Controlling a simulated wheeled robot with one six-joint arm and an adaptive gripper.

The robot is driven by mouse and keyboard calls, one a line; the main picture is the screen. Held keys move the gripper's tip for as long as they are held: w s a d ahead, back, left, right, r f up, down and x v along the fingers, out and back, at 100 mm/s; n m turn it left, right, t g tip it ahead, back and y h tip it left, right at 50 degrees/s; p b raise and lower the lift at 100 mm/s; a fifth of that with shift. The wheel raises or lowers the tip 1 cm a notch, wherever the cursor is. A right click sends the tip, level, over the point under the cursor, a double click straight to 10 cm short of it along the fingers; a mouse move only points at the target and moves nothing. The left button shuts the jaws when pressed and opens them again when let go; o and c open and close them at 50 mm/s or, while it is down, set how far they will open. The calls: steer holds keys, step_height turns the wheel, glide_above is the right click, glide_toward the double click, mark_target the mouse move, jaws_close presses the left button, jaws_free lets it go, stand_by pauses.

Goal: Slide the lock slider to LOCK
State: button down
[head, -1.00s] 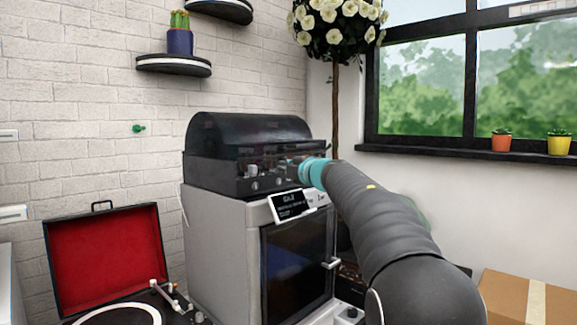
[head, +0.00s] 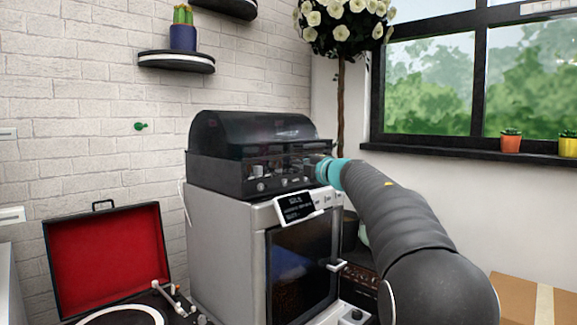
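A black machine with a domed, smoky lid (head: 262,128) sits on top of a grey cabinet-like printer (head: 228,245). Its front panel carries small silver knobs (head: 261,187) on the left part. I cannot make out the lock slider or its LOCK mark; it is too small or hidden by my gripper. My gripper (head: 308,167) is at the right part of this front panel, just ahead of the teal band of my wrist. It is dark against the dark panel, so its fingers, and whether they touch anything, cannot be told.
A tilted black display (head: 296,207) sits at the printer's top front edge, below my gripper. The printer's glass door (head: 302,262) has a white handle. An open red-lined record player (head: 106,258) stands left. A cardboard box (head: 520,298) is at lower right.

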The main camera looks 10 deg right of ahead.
steer(key=shift+d, duration=0.4)
steer(key=shift+s+a, duration=0.4)
steer(key=shift+a, duration=0.25)
steer(key=s+a, duration=0.1)
steer(key=s, duration=0.1)
steer(key=s+a, duration=0.1)
steer(key=s, duration=0.1)
steer(key=shift+a+b, duration=0.15)
steer(key=shift+b, duration=0.15)
steer(key=v, duration=0.7)
steer(key=shift+s+d+b, duration=0.2)
steer(key=shift+d+b, duration=0.15)
